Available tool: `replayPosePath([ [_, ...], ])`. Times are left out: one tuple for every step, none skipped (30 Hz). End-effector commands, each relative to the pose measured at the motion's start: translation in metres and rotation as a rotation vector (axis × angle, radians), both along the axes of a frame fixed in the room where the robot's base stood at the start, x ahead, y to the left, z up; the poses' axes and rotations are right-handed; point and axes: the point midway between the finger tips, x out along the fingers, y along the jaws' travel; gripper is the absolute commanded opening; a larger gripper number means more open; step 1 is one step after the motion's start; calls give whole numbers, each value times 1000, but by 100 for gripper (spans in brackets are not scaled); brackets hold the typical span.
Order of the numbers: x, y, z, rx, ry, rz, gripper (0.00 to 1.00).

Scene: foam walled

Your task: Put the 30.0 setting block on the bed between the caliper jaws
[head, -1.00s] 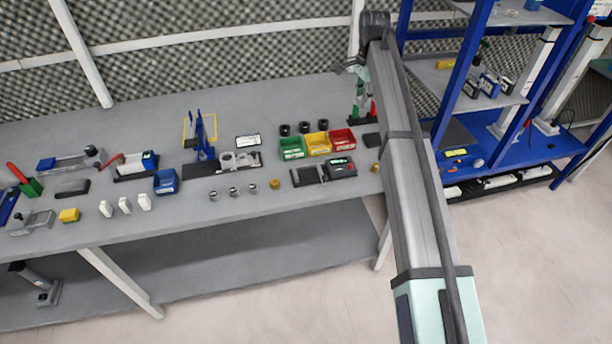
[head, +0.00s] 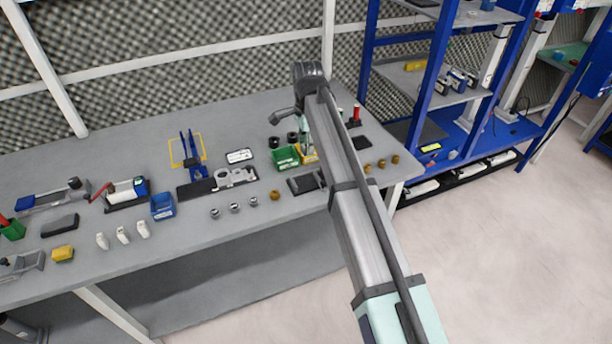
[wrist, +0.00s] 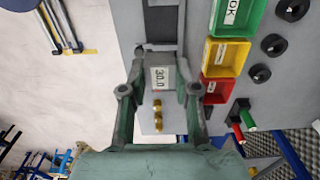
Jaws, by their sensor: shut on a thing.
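The 30.0 setting block (wrist: 162,78) is a grey block with a white label reading 30.0. My gripper (wrist: 160,88) is shut on it, one finger on each side, above the right part of the bench. A long grey bench device (head: 52,198) with a blue end and dark knob lies at the left. A black-based fixture (head: 200,188) with a blue upright and grey blocks stands mid-bench. I cannot tell which of these carries the caliper jaws; the bed between them is not clear.
The green bin (wrist: 235,15), yellow bin (wrist: 226,57) and red bin (wrist: 217,92) are beside my gripper, with black rings (wrist: 260,73) beyond. Brass pieces (head: 381,163) sit near the bench's right end.

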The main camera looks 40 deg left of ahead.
Motion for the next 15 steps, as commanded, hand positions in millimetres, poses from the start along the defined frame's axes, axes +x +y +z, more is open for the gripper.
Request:
replayPosePath([
  [-1,-1,-11,-2,1,0,0],
  [-1,-1,-19,-2,2,0,0],
  [-1,-1,-28,-2,1,0,0],
  [-1,-1,-35,-2,1,0,0],
  [-1,-1,-42,-2,2,1,0],
  [-1,-1,-51,-2,1,1,0],
  [-1,-1,-58,-2,1,1,0],
  [-1,-1,-64,-2,1,1,0],
  [0,-1,-70,-1,0,1,0],
  [0,0,-75,-1,0,1,0],
  [0,-1,-80,-1,0,1,0],
  [0,0,-84,-1,0,1,0],
  [0,0,-86,0,0,1,0],
  [0,0,-88,1,0,1,0],
  [0,0,-91,2,-1,1,0],
])
